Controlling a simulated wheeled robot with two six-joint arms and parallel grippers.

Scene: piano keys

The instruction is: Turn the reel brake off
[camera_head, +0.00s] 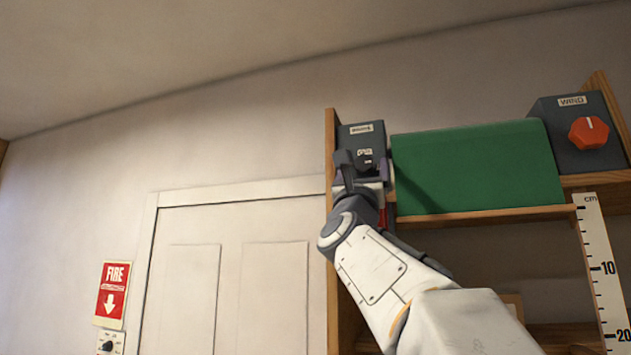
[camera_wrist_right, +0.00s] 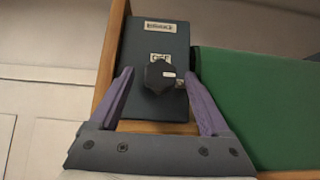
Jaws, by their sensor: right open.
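A dark grey control box (camera_head: 352,136) stands at the left end of the upper shelf, with a small label too blurred to read surely. The wrist view shows this box (camera_wrist_right: 137,45) with a dark, many-sided knob (camera_wrist_right: 158,76) on its face, a white mark on the knob and a second small label just above it. My right gripper (camera_wrist_right: 159,74) is open, its purple fingers on either side of the knob, with gaps visible. In the head view my right gripper (camera_head: 362,172) covers the lower part of the box. My left gripper is out of view.
A green panel (camera_head: 475,165) stands right beside the box. Farther right is a box labelled WIND (camera_head: 572,103) with an orange-red knob (camera_head: 589,132). The wooden shelf side (camera_head: 331,230) borders the left. A ruler (camera_head: 600,265) hangs at right; a door and FIRE sign (camera_head: 112,292) are left.

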